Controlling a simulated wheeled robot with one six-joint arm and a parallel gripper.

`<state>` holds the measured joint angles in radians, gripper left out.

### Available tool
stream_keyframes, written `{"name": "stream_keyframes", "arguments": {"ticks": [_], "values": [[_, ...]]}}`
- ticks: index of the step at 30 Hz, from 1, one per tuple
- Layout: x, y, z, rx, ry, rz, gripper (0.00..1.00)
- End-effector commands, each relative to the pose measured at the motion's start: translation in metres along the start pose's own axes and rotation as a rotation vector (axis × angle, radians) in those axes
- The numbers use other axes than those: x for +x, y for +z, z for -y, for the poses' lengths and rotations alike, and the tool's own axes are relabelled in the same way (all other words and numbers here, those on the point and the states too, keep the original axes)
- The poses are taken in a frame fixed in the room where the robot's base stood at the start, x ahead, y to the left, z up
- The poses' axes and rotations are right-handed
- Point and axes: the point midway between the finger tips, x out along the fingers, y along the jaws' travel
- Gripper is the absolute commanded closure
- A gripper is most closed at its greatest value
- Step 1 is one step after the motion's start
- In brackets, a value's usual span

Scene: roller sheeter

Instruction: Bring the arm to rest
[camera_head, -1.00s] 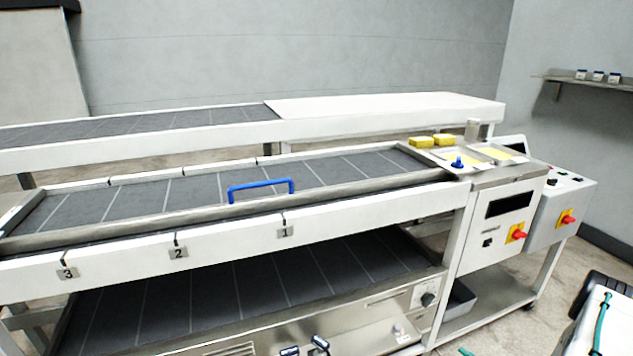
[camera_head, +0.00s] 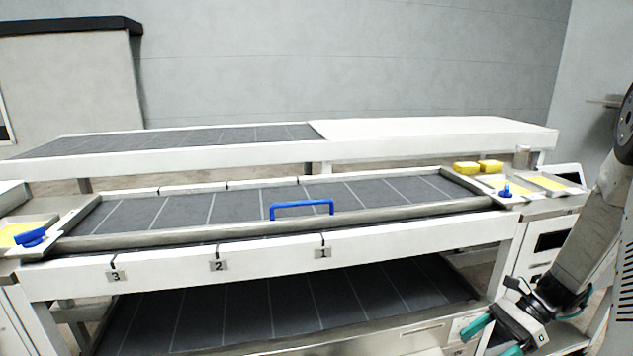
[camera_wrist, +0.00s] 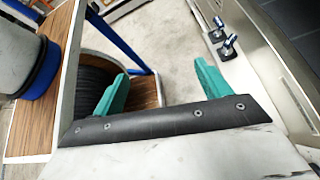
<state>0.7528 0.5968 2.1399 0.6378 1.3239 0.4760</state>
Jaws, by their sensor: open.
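My gripper (camera_head: 494,338) is low at the right in the head view, at the end of my arm (camera_head: 590,225), which reaches down from the right edge. Its teal fingers stand apart with nothing between them. In the wrist view my gripper (camera_wrist: 160,68) is also open and empty, over bare floor. It is beside the sheeter's lower front and touches nothing that I can see.
The roller sheeter's belt table (camera_head: 150,212) spans the view, with a blue guard handle (camera_head: 302,203) and yellow blocks (camera_head: 466,168). The wrist view shows a wood-topped stand (camera_wrist: 60,60) at left and a metal panel with dark levers (camera_wrist: 226,44) at right.

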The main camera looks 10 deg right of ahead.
Motion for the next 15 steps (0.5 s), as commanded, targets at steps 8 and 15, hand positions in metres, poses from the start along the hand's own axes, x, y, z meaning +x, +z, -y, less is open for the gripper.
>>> {"name": "stream_keyframes", "arguments": {"ticks": [8,15], "values": [[-0.001,0.088,-0.052,-0.505,0.241,-0.286,0.24],[0.001,0.143,-0.1,-0.88,0.445,-0.502,0.24]]}}
